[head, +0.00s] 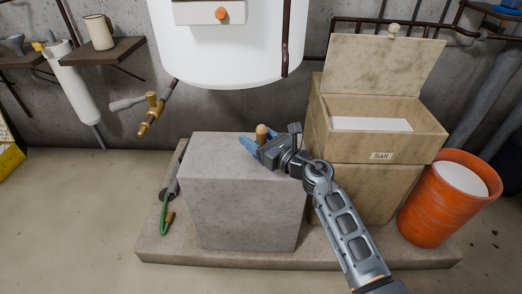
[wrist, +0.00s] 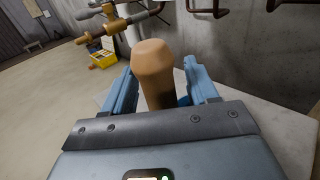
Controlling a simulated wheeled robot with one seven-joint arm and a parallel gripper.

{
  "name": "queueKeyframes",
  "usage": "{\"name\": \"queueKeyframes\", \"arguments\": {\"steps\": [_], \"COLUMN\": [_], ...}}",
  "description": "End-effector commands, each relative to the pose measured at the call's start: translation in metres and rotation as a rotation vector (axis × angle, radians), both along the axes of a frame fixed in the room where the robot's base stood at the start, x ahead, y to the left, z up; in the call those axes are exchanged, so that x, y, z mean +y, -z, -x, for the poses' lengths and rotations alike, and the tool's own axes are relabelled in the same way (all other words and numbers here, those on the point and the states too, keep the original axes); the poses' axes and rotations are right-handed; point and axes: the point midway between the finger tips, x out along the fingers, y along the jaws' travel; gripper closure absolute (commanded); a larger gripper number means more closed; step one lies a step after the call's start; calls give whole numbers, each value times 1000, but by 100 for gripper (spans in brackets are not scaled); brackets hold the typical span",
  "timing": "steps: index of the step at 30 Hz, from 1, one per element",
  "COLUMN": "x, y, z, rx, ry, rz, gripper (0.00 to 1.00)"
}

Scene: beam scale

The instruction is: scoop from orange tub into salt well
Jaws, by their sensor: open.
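In the wrist view the handle (wrist: 154,70) stands upright between the fingers (wrist: 160,85). The lower part of the tool is hidden, so I cannot tell whether it is a scoop.
The grey block (head: 235,170) stands on a low stone slab (head: 300,258). A white tank (head: 230,50) hangs above and behind. A brass valve (head: 151,112) juts out at left, above a green-handled item (head: 165,212). The block's left top is clear.

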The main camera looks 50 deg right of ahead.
Motion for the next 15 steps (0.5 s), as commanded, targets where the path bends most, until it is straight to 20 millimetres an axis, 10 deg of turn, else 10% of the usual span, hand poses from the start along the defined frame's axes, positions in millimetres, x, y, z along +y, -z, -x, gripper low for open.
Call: {"name": "queueKeyframes", "arguments": {"steps": [8,15], "x": [-1,-1], "y": [0,0], "z": [-5,-4], "rx": [0,0], "ry": [1,1], "rz": [0,0], "gripper": [42,63]}}
